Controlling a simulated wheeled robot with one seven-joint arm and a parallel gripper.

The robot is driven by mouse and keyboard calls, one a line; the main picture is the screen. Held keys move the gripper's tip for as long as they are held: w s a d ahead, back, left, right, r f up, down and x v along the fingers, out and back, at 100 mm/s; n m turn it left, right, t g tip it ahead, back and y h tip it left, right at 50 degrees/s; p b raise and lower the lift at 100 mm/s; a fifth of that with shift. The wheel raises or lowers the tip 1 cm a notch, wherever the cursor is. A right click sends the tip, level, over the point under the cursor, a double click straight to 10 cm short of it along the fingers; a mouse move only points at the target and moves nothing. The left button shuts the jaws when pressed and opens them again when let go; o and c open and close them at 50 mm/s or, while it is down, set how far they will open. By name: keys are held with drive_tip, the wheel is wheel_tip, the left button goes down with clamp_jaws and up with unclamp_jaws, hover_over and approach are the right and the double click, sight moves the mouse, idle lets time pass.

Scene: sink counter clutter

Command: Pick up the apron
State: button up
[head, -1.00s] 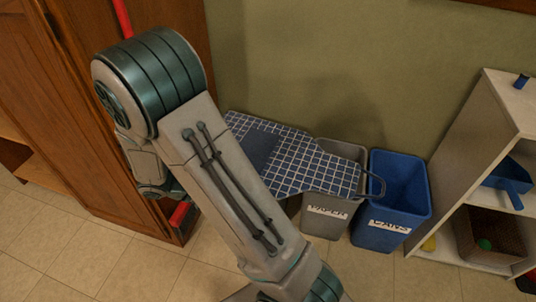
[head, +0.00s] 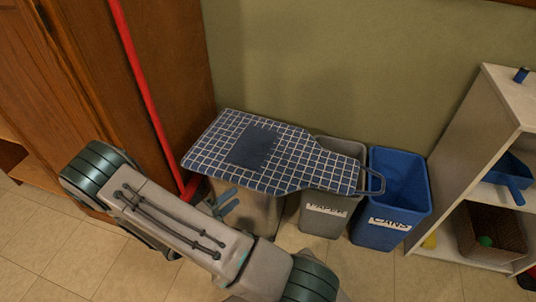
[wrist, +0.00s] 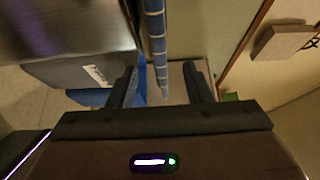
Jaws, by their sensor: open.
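The apron (head: 285,160) is blue with a white grid and a plain dark blue pocket. It lies flat across the tops of the bins, with a strap loop at its right end over the bins. My gripper (head: 222,203) is low in front of the leftmost bin, just below the apron's front left edge. In the wrist view my gripper (wrist: 160,82) is open, and the apron (wrist: 154,40) shows edge-on as a narrow strip between the fingers, with gaps on both sides. Whether it reaches deep between them is hard to tell.
A grey bin (head: 262,215) stands under the apron's left part, beside the grey PAPER bin (head: 325,221) and blue CANS bin (head: 385,229). A red pole (head: 143,85) leans by the wooden cabinet (head: 165,50). A shelf unit (head: 463,140) stands at right. Tiled floor in front is clear.

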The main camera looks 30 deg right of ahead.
sight(248, 187)
drive_tip(key=d+b, duration=0.1)
drive_tip(key=d, duration=0.2)
drive_tip(key=w+d+b, duration=0.1)
drive_tip(key=d, duration=0.2)
drive_tip(key=d+b, duration=0.1)
drive_tip(key=d, duration=0.2)
drive_tip(key=shift+w+d+f, duration=0.1)
drive_tip(key=shift+w+d, duration=0.05)
drive_tip(key=shift+w, duration=0.25)
drive_tip(key=shift+c, duration=0.3)
clamp_jaws()
